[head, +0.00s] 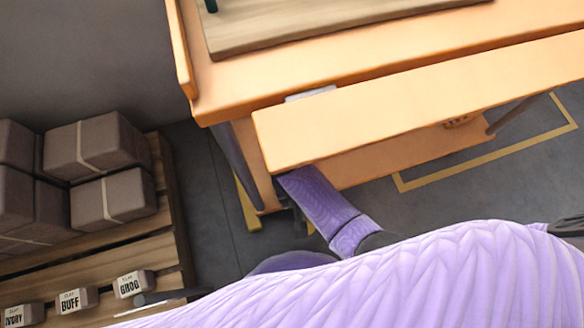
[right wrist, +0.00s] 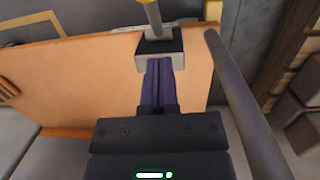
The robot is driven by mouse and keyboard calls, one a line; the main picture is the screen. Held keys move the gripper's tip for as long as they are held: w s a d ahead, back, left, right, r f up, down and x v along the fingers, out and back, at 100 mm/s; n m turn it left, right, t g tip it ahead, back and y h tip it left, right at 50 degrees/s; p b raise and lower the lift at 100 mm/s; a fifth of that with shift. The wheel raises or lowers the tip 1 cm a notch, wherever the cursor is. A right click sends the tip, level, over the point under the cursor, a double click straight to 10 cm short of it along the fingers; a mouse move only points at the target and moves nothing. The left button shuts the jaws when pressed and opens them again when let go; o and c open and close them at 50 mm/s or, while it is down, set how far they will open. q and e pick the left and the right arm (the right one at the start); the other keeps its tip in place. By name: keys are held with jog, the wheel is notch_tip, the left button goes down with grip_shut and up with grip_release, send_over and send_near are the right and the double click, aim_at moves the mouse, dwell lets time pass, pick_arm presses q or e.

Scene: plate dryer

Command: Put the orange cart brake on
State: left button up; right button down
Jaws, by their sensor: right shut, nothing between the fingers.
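The orange cart (head: 400,110) fills the upper part of the head view, with its lower shelf (head: 410,162) below. In the right wrist view its orange panel (right wrist: 85,75) lies behind my gripper. A pale rod (right wrist: 154,18) ends in a dark block with a light grey face (right wrist: 172,63), perhaps the brake lever; I cannot tell for sure. My right gripper (right wrist: 161,65) is shut and empty, its purple fingers together at the block's near face. Whether they touch it is unclear. In the head view my purple arm hides part of the cart's corner. My left gripper is not in view.
A wooden pallet (head: 170,205) with brown boxes (head: 97,148) and labelled clay blocks (head: 75,299) stands at the left. A yellow floor line (head: 480,160) runs by the cart. A thick grey bar (right wrist: 240,105) crosses the right of the wrist view. Bare floor (head: 208,180) lies between pallet and cart.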

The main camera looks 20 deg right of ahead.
aim_at(303, 219)
jog(key=s+f+b, duration=0.1)
jog(key=f, duration=0.1)
jog(key=s+f+b, duration=0.1)
jog(key=s+f, duration=0.1)
jog(key=shift+d, duration=0.4)
jog(key=shift+s+f, duration=0.1)
jog(key=shift+s, duration=0.15)
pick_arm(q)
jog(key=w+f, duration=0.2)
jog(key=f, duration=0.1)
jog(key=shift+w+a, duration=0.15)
